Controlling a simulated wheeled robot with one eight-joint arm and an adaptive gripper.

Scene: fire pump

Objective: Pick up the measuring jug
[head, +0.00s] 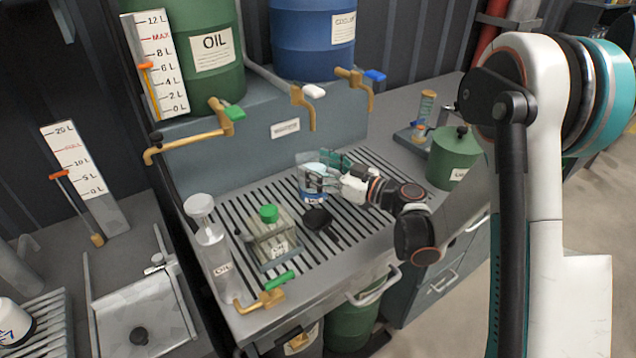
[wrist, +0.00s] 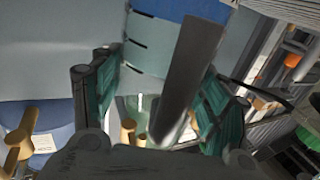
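The measuring jug (head: 306,190), a clear vessel with a blue-and-white label, stands on the slatted drain grate in the head view. My gripper (head: 328,171) is at its right side, with teal fingers beside and partly over the jug. In the wrist view the fingers of my gripper (wrist: 158,103) are spread apart. A dark grey upright bar, which looks like the jug's handle (wrist: 186,75), runs between them, nearer the right finger. I cannot tell whether either finger touches it. Part of the jug is hidden behind the fingers.
A black object (head: 318,220) and a green-capped clear container (head: 272,240) are on the grate near the jug. A tall clear bottle (head: 212,255) stands at its left edge. Brass taps (head: 304,105) overhang behind. A green canister (head: 452,155) stands right of my forearm.

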